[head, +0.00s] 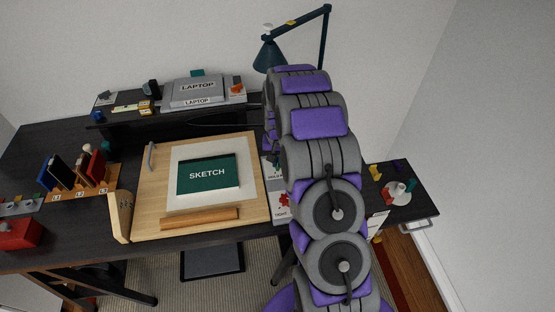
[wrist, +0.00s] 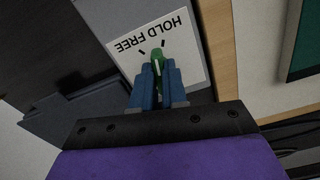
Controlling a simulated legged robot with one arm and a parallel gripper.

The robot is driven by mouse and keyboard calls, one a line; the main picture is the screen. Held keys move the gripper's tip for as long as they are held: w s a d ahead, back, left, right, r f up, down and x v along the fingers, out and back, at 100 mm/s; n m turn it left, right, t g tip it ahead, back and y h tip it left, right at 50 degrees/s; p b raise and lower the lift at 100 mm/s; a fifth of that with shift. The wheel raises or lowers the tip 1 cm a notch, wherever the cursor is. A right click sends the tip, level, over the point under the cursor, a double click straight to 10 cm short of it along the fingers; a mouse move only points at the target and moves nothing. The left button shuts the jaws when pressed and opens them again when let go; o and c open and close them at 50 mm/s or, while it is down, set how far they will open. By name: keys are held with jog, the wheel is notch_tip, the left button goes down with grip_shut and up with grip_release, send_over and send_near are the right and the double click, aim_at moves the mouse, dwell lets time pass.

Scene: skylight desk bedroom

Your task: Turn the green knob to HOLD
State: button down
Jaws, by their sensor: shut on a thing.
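The green knob (wrist: 157,53) stands on a white card (wrist: 190,55) printed HOLD and FREE, which reads upside down in the wrist view. Two short dark tick marks are on the card, one towards each word. My gripper (wrist: 158,70) is shut on the knob, with a blue finger on either side. A pale line shows on the knob between the fingers; the fingers hide much of it, so I cannot tell exactly which mark it points to. In the head view my arm hides the gripper and knob; only a strip of the card area shows beside the drawing board.
A wooden board (head: 255,205) with a green SKETCH sheet (head: 207,174) lies left of my arm. A teal lamp (head: 270,53) and a raised shelf with a laptop (head: 197,92) stand behind. A red box (head: 14,235) is far left. A side cabinet (head: 420,212) is right.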

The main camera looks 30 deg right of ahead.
jog(key=shift+w+r+m, duration=0.1)
jog(key=shift+m, duration=1.5)
jog(key=c, duration=1.2)
grip_release()
jog(key=shift+o, duration=0.2)
jog(key=shift+r, duration=0.1)
notch_tip(320, 180, up, 17)
jog(key=shift+p, duration=0.35)
